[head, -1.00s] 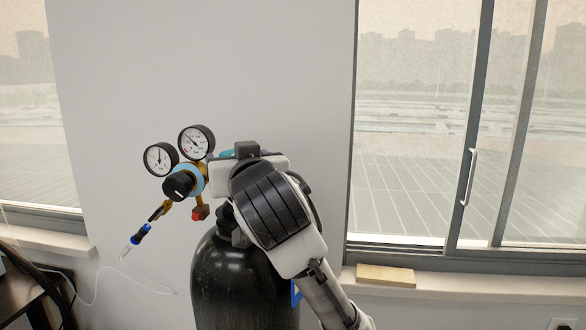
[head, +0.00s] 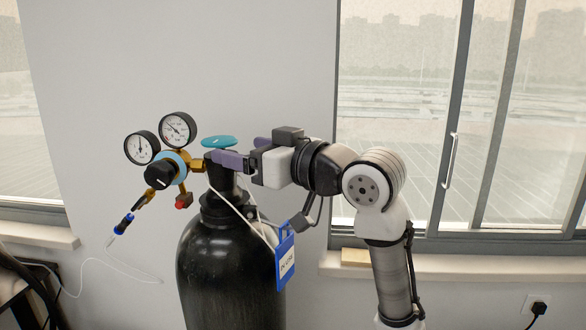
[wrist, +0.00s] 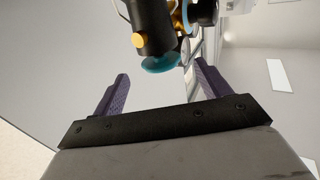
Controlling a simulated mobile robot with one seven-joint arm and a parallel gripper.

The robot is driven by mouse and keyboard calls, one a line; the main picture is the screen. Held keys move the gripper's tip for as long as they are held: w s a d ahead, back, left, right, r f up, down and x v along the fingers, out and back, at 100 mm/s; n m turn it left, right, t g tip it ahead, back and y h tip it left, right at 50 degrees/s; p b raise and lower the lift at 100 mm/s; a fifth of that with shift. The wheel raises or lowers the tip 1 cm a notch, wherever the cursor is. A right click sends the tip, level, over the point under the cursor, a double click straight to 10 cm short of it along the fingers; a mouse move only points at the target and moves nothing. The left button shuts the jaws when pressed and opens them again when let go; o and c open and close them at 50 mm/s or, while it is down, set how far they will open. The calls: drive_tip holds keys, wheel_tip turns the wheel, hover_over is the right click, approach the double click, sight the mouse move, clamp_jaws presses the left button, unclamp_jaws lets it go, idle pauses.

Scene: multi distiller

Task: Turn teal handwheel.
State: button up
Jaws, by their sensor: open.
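The teal handwheel (head: 219,141) is a flat disc on top of the black gas cylinder's (head: 228,262) valve. In the wrist view the handwheel (wrist: 160,64) shows below the dark valve body, between the two finger lines and partly seen edge-on. My gripper (head: 232,152) comes in level from the right, with its purple fingers spread apart. The near finger passes in front of the valve neck, just below the disc. In the wrist view my gripper (wrist: 162,72) is open and empty. I cannot tell whether a finger touches the valve.
A brass regulator with two gauges (head: 177,128) and a black knob (head: 159,173) sits left of the valve. A blue tag (head: 286,258) hangs on the cylinder's right side. A white wall stands behind, with windows on both sides. A thin tube (head: 105,262) hangs at left.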

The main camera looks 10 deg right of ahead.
drive_tip(key=b+v, duration=0.2)
drive_tip(key=v, duration=0.6)
drive_tip(key=shift+s+d, duration=0.2)
